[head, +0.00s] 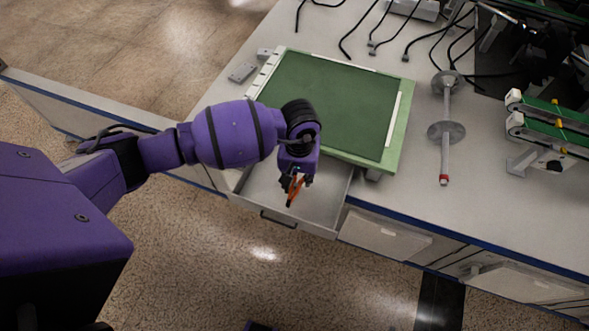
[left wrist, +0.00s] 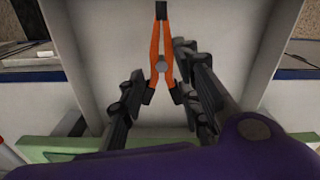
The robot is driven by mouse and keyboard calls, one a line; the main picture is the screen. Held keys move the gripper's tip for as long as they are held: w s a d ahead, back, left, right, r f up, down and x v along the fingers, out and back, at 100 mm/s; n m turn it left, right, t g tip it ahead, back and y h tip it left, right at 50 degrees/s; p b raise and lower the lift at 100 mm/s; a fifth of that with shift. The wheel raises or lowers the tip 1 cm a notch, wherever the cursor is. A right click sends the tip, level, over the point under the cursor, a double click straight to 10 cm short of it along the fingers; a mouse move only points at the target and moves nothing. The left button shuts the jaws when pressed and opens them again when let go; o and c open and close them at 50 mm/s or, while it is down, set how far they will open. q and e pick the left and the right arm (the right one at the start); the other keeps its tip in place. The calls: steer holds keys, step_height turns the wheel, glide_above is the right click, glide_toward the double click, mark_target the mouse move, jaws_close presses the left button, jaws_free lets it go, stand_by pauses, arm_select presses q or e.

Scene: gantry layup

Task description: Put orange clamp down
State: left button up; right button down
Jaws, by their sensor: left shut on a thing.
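The orange clamp (head: 292,190) has orange arms and dark tips. My left gripper (head: 293,178) is shut on it and points down over the open drawer (head: 326,204). In the left wrist view the clamp (left wrist: 154,46) shows between the two dark fingers of my left gripper (left wrist: 160,95), with the pale drawer floor (left wrist: 105,60) behind it. I cannot tell whether the clamp touches the drawer floor. My right gripper is not in view.
A green mat (head: 345,95) on a light green board lies on the grey bench above the drawer. Black cables lie at the back. Closed drawers (head: 385,236) are right of the open one.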

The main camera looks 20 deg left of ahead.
mark_target(295, 183)
arm_select(q)
steer(key=shift+w+a+f, duration=0.2)
steer(key=shift+a+f, duration=0.1)
steer(key=shift+f, duration=0.2)
steer(key=shift+w+a+f, duration=0.2)
steer(key=shift+a+f, duration=0.1)
steer(key=shift+f, duration=1.7)
steer(key=shift+f, duration=0.2)
steer(key=o, duration=1.2)
steer(key=shift+c, duration=0.2)
step_height(295, 183, up, 12)
steer(key=shift+r, duration=0.25)
